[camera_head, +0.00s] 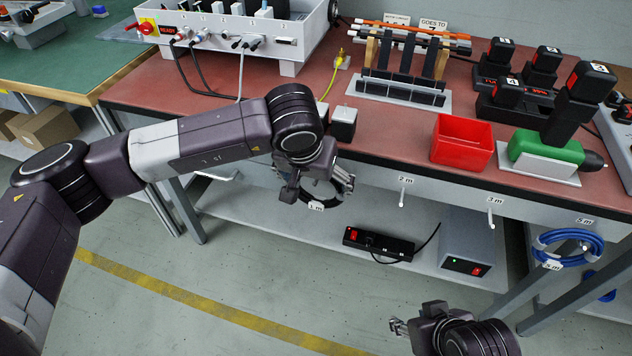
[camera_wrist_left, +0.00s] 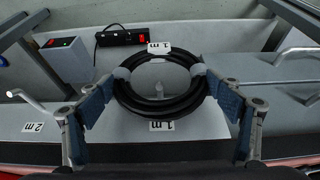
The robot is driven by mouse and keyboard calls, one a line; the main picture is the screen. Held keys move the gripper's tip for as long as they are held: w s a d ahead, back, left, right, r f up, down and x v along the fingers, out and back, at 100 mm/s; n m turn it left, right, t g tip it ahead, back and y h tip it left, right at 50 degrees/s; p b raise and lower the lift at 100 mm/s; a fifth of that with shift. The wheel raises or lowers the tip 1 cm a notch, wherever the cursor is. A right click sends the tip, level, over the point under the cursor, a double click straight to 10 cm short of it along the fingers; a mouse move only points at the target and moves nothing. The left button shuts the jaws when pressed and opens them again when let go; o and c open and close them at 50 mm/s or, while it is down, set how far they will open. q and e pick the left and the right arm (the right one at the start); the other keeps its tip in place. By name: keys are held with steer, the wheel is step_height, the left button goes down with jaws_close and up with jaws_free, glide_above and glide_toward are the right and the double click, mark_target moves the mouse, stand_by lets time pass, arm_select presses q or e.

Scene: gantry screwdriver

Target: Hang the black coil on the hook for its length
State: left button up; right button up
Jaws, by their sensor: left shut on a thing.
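The black coil (camera_wrist_left: 165,105) carries a white "1 m" tag (camera_head: 316,206). My left gripper (camera_head: 320,184) is shut on it, with a finger at each side of the ring in the left wrist view. A pale hook (camera_wrist_left: 158,88) shows inside the ring in that view, near a "1 m" label (camera_wrist_left: 161,125) on the bench front. I cannot tell whether the ring is around the hook or in front of it. My right gripper (camera_head: 398,326) is low at the bottom, away from the coil; its opening is unclear.
Bare hooks for 2 m (camera_head: 402,195) and 3 m (camera_head: 491,215) stick out to the right. A blue coil (camera_head: 568,245) hangs at the 5 m label. A black power strip (camera_head: 378,244) and grey box (camera_head: 470,250) sit on the lower shelf. A red bin (camera_head: 461,142) stands above on the bench.

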steer(key=shift+s+f, duration=0.1)
steer(key=shift+s, duration=0.05)
arm_select(q)
steer(key=o, duration=1.2)
arm_select(e)
steer(key=shift+s+f, duration=0.1)
steer(key=shift+s, duration=0.15)
